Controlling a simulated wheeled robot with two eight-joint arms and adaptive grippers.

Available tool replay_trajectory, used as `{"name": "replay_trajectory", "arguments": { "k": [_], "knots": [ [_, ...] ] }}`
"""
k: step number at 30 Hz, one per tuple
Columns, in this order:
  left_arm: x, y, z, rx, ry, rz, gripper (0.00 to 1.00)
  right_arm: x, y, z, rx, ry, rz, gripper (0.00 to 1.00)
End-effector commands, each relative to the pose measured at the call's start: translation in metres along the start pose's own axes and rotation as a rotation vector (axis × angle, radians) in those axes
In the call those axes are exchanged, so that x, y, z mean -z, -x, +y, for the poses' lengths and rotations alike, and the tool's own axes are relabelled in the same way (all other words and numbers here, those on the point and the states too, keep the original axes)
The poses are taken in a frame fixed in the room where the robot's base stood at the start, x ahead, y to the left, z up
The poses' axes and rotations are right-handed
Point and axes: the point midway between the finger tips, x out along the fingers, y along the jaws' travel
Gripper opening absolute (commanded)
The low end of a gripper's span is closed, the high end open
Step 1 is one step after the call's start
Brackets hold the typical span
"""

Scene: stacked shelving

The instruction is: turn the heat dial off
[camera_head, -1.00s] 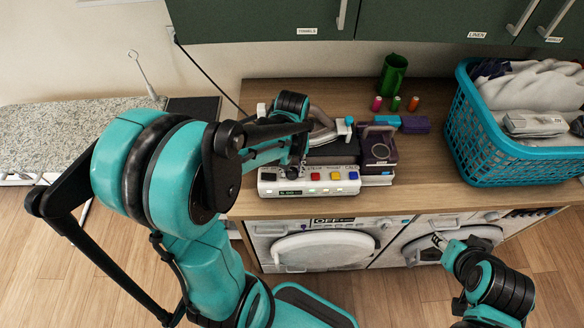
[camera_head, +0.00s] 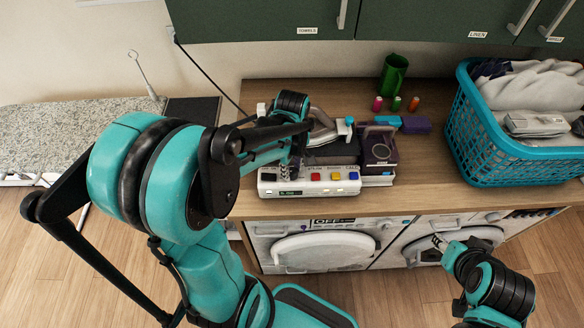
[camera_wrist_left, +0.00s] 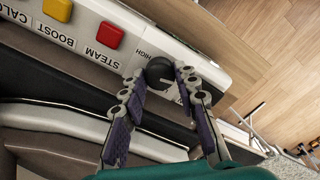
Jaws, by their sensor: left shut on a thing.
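The white control panel (camera_head: 330,190) of a pressing station stands on the wooden counter, with red, yellow and blue buttons. In the left wrist view the heat dial (camera_wrist_left: 159,71) is a round black knob on this white panel, beside a HIGH label and near the red STEAM button (camera_wrist_left: 110,35). My left gripper (camera_wrist_left: 160,76) is shut on the dial, one finger on each side. In the head view my left gripper (camera_head: 284,173) is at the left end of the panel and partly hides that area. My right gripper (camera_head: 440,244) is low, in front of the washers, away from the panel.
An iron (camera_head: 322,130) and a dark purple box (camera_head: 379,147) stand close beside my left gripper. A teal basket (camera_head: 480,150) of laundry is at the right. Green cabinets (camera_head: 260,15) hang above. Counter between the box and basket is mostly clear.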

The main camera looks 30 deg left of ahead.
Motion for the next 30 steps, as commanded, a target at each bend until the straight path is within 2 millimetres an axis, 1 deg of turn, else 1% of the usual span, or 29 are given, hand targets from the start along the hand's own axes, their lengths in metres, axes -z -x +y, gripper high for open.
{"name": "replay_trajectory", "arguments": {
  "k": [7, 19, 20, 21, 22, 30],
  "knots": [
    [-0.0007, -0.0003, -0.0003, 0.0, 0.045, -0.002, 0.01, -0.0002, -0.0003, 0.0, 0.0, 0.0, 0.0, 0.4],
    [-0.0006, -0.0003, -0.0003, 0.0, 0.05, -0.001, 0.01, -0.0002, -0.0003, 0.0, 0.0, 0.0, 0.0, 0.4],
    [-0.0006, -0.0003, -0.0003, 0.0, 0.05, -0.001, 0.35, -0.0002, -0.0003, 0.0, 0.0, 0.0, 0.0, 0.4],
    [-0.0006, -0.0003, -0.0003, 0.0, 0.05, -0.001, 0.46, -0.0002, -0.0003, 0.0, 0.0, 0.0, 0.0, 0.4],
    [-0.0005, -0.0003, -0.0003, 0.0, 0.049, -0.001, 0.51, -0.0002, -0.0003, 0.0, 0.0, 0.0, 0.0, 0.4],
    [-0.0001, -0.0001, 0.0, 0.0, 0.049, 0.0, 0.51, -0.0002, -0.0002, 0.0, 0.0, 0.0, 0.0, 0.4]
  ]
}}
